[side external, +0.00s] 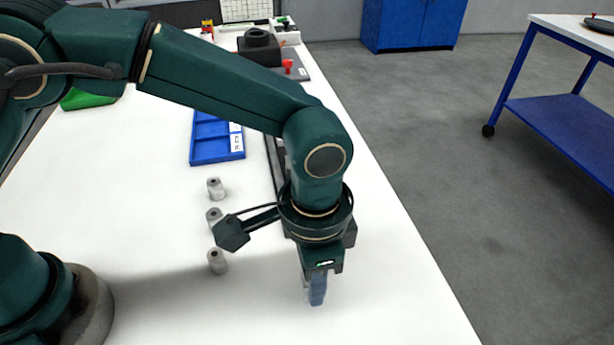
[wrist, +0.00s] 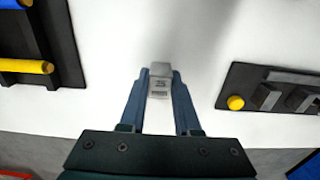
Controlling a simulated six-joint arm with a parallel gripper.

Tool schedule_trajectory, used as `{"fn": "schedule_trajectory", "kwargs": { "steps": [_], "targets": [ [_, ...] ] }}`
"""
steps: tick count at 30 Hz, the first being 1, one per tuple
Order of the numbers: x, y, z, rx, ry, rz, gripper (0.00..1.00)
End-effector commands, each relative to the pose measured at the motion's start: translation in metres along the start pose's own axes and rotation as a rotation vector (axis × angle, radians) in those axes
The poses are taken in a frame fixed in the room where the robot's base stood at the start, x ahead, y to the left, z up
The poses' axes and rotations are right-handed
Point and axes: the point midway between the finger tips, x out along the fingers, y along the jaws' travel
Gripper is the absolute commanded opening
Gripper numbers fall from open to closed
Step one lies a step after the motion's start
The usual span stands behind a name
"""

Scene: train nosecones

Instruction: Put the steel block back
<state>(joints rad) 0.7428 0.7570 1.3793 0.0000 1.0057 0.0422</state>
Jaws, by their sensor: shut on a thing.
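The steel block (wrist: 160,78) is a small grey block with dark markings on its face. In the wrist view it sits between the tips of my gripper's blue fingers (wrist: 160,88), which are shut on it. In the side view my gripper (side external: 317,292) points down low over the white table near its front right part. The block cannot be made out there. A dark holder (wrist: 232,84) with a yellow knob and grey block-like pieces lies to the right in the wrist view, apart from my gripper and cut off by the frame edge.
A dark rack with yellow (wrist: 28,66) and blue bars lies left in the wrist view. Several grey cylinders (side external: 217,262) stand on the table (side external: 120,190), left of my gripper. A blue compartment tray (side external: 215,155) lies farther back. The table's right edge is close.

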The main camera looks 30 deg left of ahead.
Motion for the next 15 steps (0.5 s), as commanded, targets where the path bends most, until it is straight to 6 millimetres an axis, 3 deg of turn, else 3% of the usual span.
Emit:
{"fn": "schedule_trajectory", "kwargs": {
  "steps": [4, 15],
  "targets": [
    [0.017, 0.000, 0.000, 0.000, -0.002, 0.000, 0.00],
    [0.020, -0.001, 0.000, 0.000, 0.001, 0.000, 0.00]
  ]
}}
